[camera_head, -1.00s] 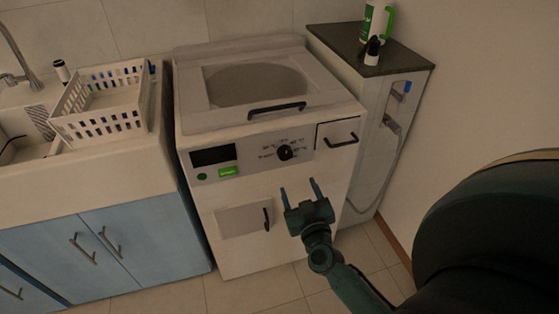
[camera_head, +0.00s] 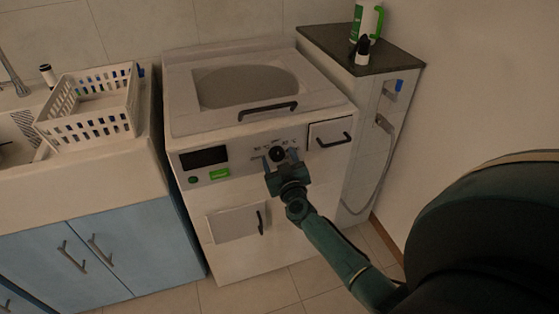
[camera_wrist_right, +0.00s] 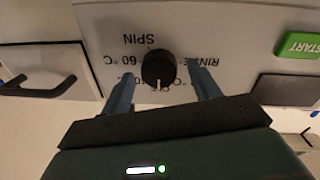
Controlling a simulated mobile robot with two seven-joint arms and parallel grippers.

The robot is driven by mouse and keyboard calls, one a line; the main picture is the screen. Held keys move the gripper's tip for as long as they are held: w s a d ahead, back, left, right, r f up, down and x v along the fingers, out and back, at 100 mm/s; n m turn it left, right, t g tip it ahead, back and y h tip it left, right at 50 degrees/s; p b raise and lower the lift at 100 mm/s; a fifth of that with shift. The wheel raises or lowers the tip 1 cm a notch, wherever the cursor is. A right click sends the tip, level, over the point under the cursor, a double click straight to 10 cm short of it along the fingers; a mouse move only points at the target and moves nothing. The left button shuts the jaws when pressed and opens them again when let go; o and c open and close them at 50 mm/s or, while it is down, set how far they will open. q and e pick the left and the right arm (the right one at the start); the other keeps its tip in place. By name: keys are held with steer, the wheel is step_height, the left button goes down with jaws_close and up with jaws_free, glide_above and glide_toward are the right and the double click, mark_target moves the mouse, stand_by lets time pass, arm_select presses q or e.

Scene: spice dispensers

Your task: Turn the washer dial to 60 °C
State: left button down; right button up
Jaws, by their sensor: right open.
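The black round washer dial (camera_head: 277,153) is on the front panel of the white washer (camera_head: 185,122), with temperature labels around it. In the right wrist view the dial (camera_wrist_right: 157,66) appears upside down, its white mark pointing to the bottom of the picture. The "60 °C" label (camera_wrist_right: 126,60) is left of it there and "SPIN" is above. My right gripper (camera_head: 280,158) is open at the panel. In the wrist view its two blue fingers (camera_wrist_right: 163,72) stand on either side of the dial, with gaps visible. My left gripper is not in view.
A drawer with a black handle (camera_head: 333,140) is right of the dial. The display (camera_head: 204,158) and green start button (camera_head: 219,174) are left of it. A sink counter with a white basket (camera_head: 88,110) stands left; a dark-topped cabinet (camera_head: 345,52) with bottles stands right.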

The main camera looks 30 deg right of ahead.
steer(key=c, duration=1)
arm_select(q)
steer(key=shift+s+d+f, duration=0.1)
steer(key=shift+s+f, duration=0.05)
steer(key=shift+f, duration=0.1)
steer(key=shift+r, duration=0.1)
